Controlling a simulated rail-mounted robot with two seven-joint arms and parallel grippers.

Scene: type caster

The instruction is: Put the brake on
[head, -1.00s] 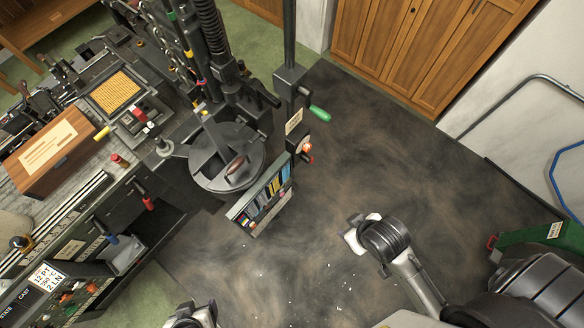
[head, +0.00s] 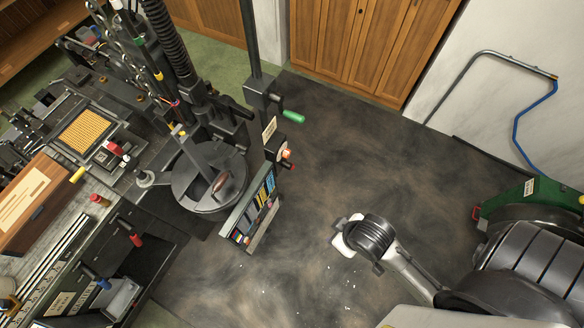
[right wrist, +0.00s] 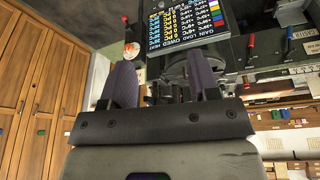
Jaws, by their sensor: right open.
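The type caster (head: 130,150) fills the left of the head view. No part is labelled as the brake that I can read. A green-handled lever (head: 292,117) sticks out from the box on its upright post. Below it is an orange-and-red control (head: 285,154). A round dark pot or wheel with a brown-handled lever (head: 219,183) stands to the left. My right gripper (head: 345,236) is over the floor, right of the machine and apart from it. In the right wrist view its fingers (right wrist: 163,82) are spread and empty. My left gripper is out of view.
A coloured chart panel (head: 252,205) projects from the machine's right side, and also shows in the right wrist view (right wrist: 190,22). The dark floor (head: 340,150) between machine and wooden cabinets (head: 370,45) is clear. A green machine part (head: 515,203) stands at right.

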